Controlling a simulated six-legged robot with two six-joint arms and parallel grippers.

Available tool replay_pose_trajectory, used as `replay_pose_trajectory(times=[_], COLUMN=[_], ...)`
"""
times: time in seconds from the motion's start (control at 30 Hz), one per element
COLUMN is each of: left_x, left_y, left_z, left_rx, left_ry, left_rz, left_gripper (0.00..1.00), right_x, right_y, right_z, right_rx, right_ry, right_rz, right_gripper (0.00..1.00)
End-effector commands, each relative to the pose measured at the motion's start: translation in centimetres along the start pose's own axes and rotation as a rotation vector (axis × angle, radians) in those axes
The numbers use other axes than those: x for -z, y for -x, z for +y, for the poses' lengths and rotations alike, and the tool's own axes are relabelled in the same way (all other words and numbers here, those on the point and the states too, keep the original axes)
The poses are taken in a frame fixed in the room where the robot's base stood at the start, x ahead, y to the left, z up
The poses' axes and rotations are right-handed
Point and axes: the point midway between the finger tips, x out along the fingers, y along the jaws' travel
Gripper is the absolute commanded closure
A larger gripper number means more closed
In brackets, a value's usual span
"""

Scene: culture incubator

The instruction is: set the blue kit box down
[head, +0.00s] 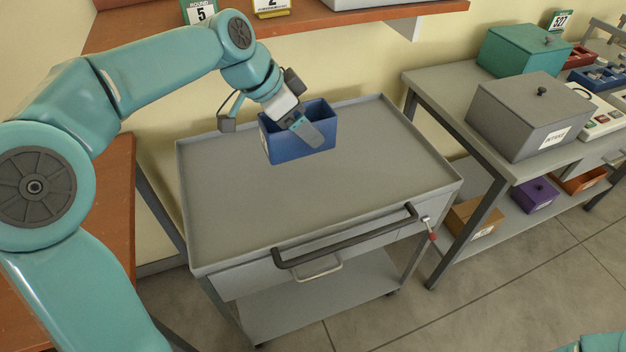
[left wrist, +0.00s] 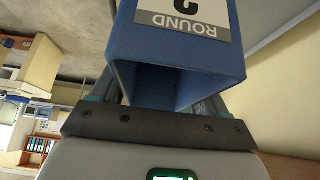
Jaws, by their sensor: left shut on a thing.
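The blue kit box (head: 313,146) is an open-topped box over the back middle of the grey cart (head: 230,210) in the head view. I cannot tell whether the underside of the box touches the cart top. My right gripper is not in view.
The cart top has a raised rim and is otherwise clear. A dark handle (head: 345,240) runs along its front. On the right, a grey table holds a grey lidded box (head: 525,118) and a teal one (head: 520,52). An orange-brown shelf (head: 290,30) hangs behind.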

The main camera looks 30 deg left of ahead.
Motion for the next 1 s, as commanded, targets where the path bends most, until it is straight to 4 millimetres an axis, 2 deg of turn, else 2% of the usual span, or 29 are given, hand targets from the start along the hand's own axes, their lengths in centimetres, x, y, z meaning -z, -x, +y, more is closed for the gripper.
replay_pose_trajectory(times=[0.03,0.1,0.2,0.37,0.47,0.8,1.0], left_x=[-1.0,-1.4,-1.9,-2.5,-3.6,-9.0,-10.6], left_y=[-0.9,-0.4,0.1,0.2,-1.3,-9.5,-12.1], left_z=[-0.5,-0.8,-1.3,-1.6,-1.7,-1.7,-1.7], left_rx=[-0.006,-0.014,-0.016,-0.016,-0.018,-0.018,-0.017], left_ry=[-0.018,-0.030,-0.028,-0.021,-0.019,-0.019,-0.021], left_rz=[0.003,0.002,-0.001,-0.005,-0.007,-0.008,-0.005], left_gripper=[0.59,0.59,0.59,0.59,0.59,0.59,0.59], right_x=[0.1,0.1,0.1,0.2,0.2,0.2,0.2], right_y=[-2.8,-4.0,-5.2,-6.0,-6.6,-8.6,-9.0], right_z=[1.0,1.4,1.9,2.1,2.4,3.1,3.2], right_rx=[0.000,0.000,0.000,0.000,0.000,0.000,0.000], right_ry=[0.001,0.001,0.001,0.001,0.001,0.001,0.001], right_rz=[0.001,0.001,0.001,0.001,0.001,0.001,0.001], right_gripper=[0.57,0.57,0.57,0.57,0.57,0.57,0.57])
